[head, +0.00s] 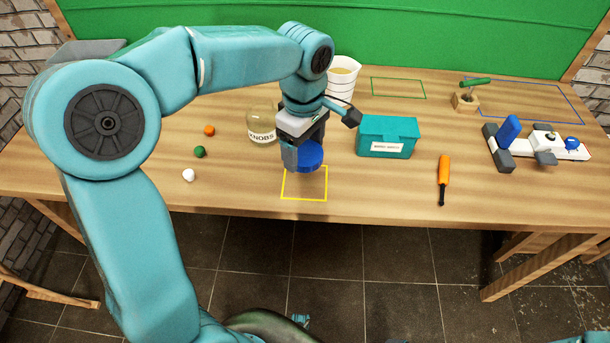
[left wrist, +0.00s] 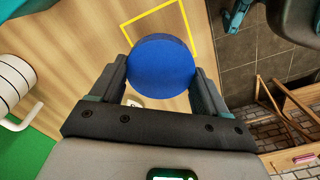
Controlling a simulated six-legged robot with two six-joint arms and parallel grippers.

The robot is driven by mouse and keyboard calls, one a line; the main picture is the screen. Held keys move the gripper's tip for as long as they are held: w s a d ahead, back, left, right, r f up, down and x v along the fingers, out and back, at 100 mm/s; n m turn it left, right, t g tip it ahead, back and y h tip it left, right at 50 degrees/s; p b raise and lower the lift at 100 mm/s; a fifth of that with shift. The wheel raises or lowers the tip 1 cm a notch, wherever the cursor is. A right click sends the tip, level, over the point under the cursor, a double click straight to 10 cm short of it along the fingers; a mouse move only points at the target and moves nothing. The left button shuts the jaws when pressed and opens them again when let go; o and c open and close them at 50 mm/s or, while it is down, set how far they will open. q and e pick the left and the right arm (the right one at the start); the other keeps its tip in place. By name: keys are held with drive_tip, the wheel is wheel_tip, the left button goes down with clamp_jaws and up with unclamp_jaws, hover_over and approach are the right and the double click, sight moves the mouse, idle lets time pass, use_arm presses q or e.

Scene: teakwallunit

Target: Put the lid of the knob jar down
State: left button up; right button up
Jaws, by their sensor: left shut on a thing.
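My left gripper (head: 303,158) is shut on the round blue lid (head: 311,154) and holds it over the table by the yellow outlined square (head: 305,199). In the left wrist view the lid (left wrist: 161,64) sits between both fingers, with the yellow outline (left wrist: 186,12) beyond it. I cannot tell how far the lid is above the table. The knob jar (head: 261,129), clear and labelled KNOBS, stands just left of the gripper, partly hidden by it. My right gripper is not in view.
Orange, green and white knobs (head: 189,175) lie at the left. A teal box (head: 388,136) stands right of the gripper, with an orange-handled screwdriver (head: 443,178) beyond. A white cup (head: 341,78) is behind.

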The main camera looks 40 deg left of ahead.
sight(304, 181)
use_arm(q)
wheel_tip(304, 181, down, 8)
drive_tip(key=shift+r+b, duration=0.25)
drive_tip(key=shift+b, duration=0.25)
drive_tip(key=shift+s+d, duration=0.1)
drive_tip(key=shift+f, duration=0.2)
drive_tip(key=o, duration=1.1)
drive_tip(key=shift+r, duration=0.1)
